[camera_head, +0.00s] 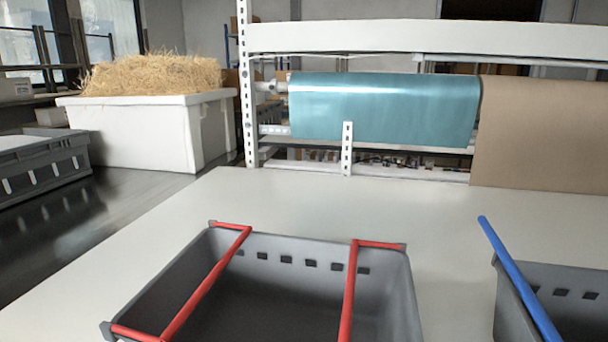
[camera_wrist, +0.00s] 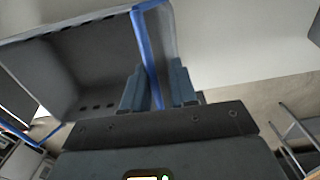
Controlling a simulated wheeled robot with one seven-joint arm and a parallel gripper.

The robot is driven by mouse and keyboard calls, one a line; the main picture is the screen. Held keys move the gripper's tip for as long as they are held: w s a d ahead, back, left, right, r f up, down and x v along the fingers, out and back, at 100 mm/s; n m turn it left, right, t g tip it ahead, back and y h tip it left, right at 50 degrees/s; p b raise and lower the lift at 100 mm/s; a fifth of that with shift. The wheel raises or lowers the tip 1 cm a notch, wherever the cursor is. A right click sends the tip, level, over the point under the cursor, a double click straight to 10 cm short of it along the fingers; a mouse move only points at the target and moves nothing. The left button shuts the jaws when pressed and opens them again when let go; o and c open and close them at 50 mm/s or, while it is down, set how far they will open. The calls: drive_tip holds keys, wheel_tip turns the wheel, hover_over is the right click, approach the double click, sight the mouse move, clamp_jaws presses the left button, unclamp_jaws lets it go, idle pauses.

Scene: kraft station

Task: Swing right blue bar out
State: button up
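A grey crate with a blue bar (camera_head: 515,275) stands at the right edge of the head view, cut off by the frame. That bar runs along the crate's left side. In the wrist view, a grey crate (camera_wrist: 75,65) fills the upper left, with a blue bar (camera_wrist: 147,50) along its right edge. My gripper (camera_wrist: 158,85) is open, its two fingers on either side of this bar, with a gap visible. I cannot tell whether a finger touches it. My gripper is not seen in the head view, and whether both views show the same bar is unclear.
A grey crate with two red bars (camera_head: 205,290) stands on the white table (camera_head: 300,205), left of the blue-barred crate. Behind are a rack with a teal roll (camera_head: 385,108) and brown paper (camera_head: 545,130), and a white bin of straw (camera_head: 130,130). The table between crates and rack is clear.

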drive_tip(key=shift+w+a+r+p, duration=0.15)
drive_tip(key=shift+r+p, duration=0.45)
drive_tip(key=shift+r, duration=0.75)
drive_tip(key=shift+s+a+r+p, duration=0.15)
drive_tip(key=shift+r+p, duration=0.5)
drive_tip(key=shift+r, duration=0.7)
drive_tip(key=shift+w+a+r+p, duration=0.15)
drive_tip(key=shift+r+p, duration=0.45)
drive_tip(key=shift+r, duration=0.75)
